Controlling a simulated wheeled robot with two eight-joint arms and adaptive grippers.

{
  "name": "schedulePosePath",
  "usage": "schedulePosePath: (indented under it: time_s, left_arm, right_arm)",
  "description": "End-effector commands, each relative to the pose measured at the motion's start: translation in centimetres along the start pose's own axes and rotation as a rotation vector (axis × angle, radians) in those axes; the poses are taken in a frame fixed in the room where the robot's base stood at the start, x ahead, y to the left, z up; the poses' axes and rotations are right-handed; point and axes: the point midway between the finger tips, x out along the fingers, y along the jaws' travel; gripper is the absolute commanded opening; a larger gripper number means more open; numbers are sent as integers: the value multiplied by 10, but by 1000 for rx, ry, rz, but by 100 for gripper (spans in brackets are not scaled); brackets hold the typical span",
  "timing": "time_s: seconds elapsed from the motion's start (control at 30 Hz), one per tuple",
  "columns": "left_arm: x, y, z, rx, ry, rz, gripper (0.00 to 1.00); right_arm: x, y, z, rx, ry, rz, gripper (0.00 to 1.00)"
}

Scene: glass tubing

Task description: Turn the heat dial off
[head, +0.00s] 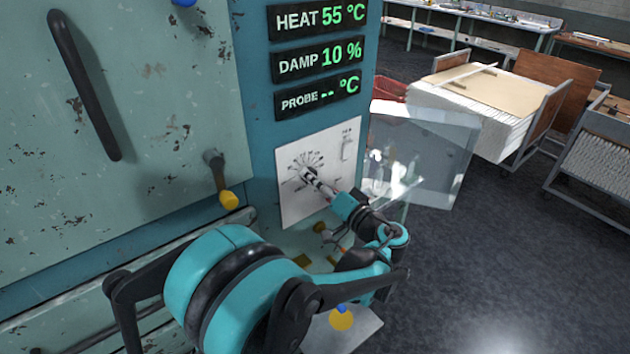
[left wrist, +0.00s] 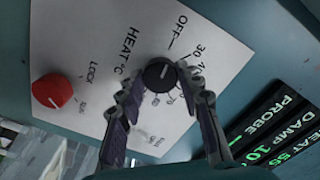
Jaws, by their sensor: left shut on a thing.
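The heat dial (left wrist: 160,74) is a round black knob on a white panel marked HEAT °C, with OFF and a number scale around it. It has a small pale mark on its face; which number that points at is too small to read. My left gripper (left wrist: 161,84) is shut on the dial, one finger on each side. In the head view my left gripper (head: 312,178) reaches the white panel (head: 293,205) and hides most of the dial. The heat display (head: 318,18) reads 55 °C. My right gripper is not in view.
A red knob (left wrist: 52,92) marked LOCK sits on the same panel. A damp display (head: 318,59) reads 10 %, and a probe display (head: 318,97) shows dashes. A door handle (head: 84,86) and a yellow-tipped lever (head: 222,180) are left.

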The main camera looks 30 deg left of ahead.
Motion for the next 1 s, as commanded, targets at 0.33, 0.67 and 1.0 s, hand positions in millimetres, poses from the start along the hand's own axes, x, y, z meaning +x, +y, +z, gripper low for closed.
schedulePosePath:
  time_s: [0.33, 0.67, 1.0]
  left_arm:
    - [0, 0, 1, 0, -1, 1, 56]
    - [-30, 1, -1, 0, 3, 4, 56]
    - [-100, 1, 0, 0, 2, 4, 56]
  right_arm:
    - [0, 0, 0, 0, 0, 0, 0]
    - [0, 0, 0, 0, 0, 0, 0]
    - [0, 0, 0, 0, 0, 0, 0]
